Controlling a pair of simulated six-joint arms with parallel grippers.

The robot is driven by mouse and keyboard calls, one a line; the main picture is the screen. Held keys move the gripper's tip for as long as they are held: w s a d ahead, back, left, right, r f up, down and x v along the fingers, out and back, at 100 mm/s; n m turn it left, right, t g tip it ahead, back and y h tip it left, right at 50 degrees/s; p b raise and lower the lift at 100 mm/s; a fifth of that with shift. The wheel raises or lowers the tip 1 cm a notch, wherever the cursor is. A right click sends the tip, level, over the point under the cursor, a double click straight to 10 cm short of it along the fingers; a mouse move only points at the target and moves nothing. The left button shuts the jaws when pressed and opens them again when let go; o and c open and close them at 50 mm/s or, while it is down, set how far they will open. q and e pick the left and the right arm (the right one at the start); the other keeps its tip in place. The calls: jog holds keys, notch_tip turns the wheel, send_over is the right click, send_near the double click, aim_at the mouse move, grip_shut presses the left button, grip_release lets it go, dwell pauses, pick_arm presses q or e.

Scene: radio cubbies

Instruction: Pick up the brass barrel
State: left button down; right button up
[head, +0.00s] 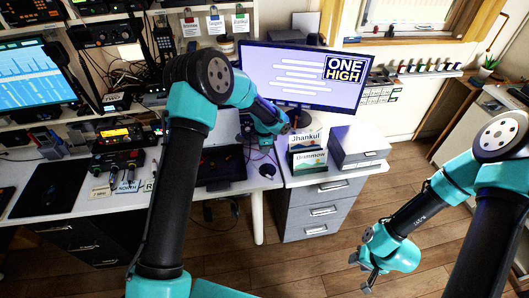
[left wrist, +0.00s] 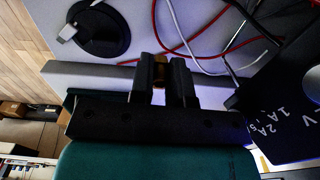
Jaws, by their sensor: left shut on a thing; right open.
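The brass barrel (left wrist: 160,68) shows in the left wrist view as a small gold-brown piece between the two black fingers of my left gripper (left wrist: 166,72). The fingers are shut on it above the grey desk surface. In the head view my left gripper (head: 285,124) is over the desk in front of the monitor, and I cannot make out the barrel there. My right gripper (head: 364,273) is open and empty, over the wooden floor at the lower right.
A monitor reading "ONE HIGH" (head: 305,78) stands behind my left gripper. The left wrist view shows red and white cables (left wrist: 190,45), a round black pad (left wrist: 100,32) and a black marked panel (left wrist: 287,110).

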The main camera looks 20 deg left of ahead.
pick_arm(q)
jog(key=s+d, duration=0.2)
jog(key=s, duration=0.5)
jog(key=s+d+r, duration=0.1)
jog(key=s+d, duration=0.1)
jog(key=s, duration=0.6)
jog(key=shift+s+d+r, duration=0.15)
jog(key=shift+d, duration=0.1)
jog(key=shift+a, duration=0.1)
